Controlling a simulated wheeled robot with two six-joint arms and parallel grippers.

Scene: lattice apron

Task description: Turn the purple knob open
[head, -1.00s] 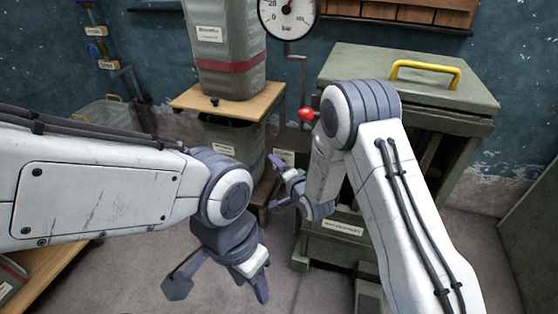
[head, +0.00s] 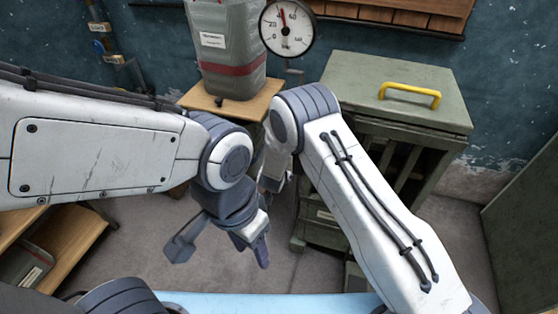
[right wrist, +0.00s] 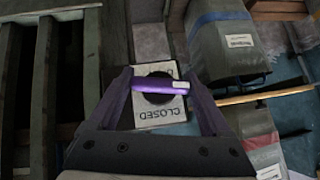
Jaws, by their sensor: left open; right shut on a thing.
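The purple knob (right wrist: 152,86) shows in the right wrist view as a short bar with a white mark at its right end. It sits over a dark round hub on a pale plate (right wrist: 160,116) lettered CLOSED below; the lettering above is mostly hidden. My right gripper (right wrist: 162,80) is shut on the knob, one finger at each end of the bar. In the head view my right arm hides the knob and most of that gripper. My left gripper (head: 222,250) is open and empty above the floor, fingers pointing down.
A grey bin with a red band (head: 230,70) stands on a wooden stand (head: 192,97). A pressure gauge (head: 287,28) hangs behind. A green cabinet with a yellow handle (head: 410,92) stands at right; wooden shelves (head: 75,242) are at lower left. Open floor (head: 220,277) lies between.

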